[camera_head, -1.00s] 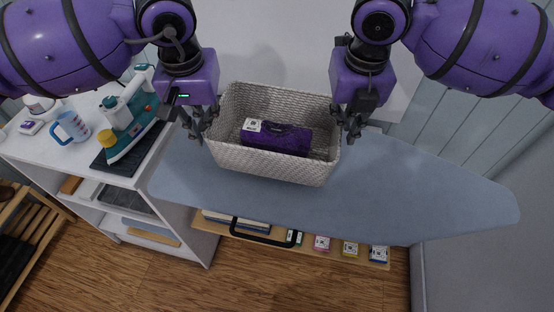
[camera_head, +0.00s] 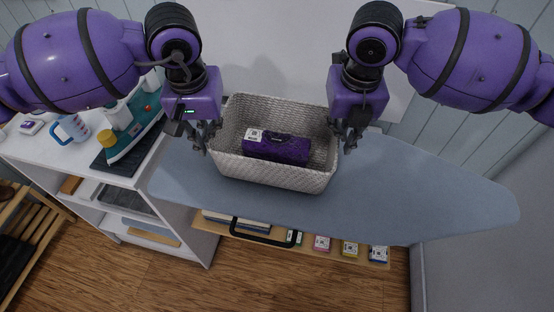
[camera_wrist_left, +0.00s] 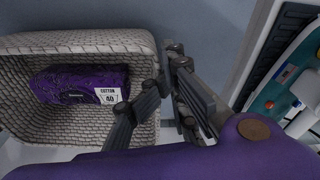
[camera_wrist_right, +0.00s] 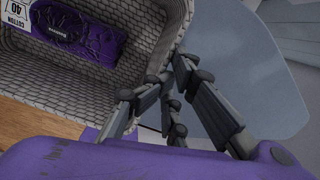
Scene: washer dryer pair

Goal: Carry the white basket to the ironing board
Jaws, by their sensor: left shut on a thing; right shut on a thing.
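The white woven basket (camera_head: 270,176) is in the middle of the head view, over the blue ironing board (camera_head: 420,190). I cannot tell whether its bottom touches the board. A purple package with a white label (camera_head: 277,148) lies inside it. My left gripper (camera_head: 208,138) is shut on the basket's left end wall; the left wrist view shows its fingers (camera_wrist_left: 160,95) at the rim. My right gripper (camera_head: 346,137) is shut on the right end wall; the right wrist view shows its fingers (camera_wrist_right: 165,95) at that rim.
A wooden shelf with small boxes (camera_head: 350,248) is under the board. The board's right part is clear.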

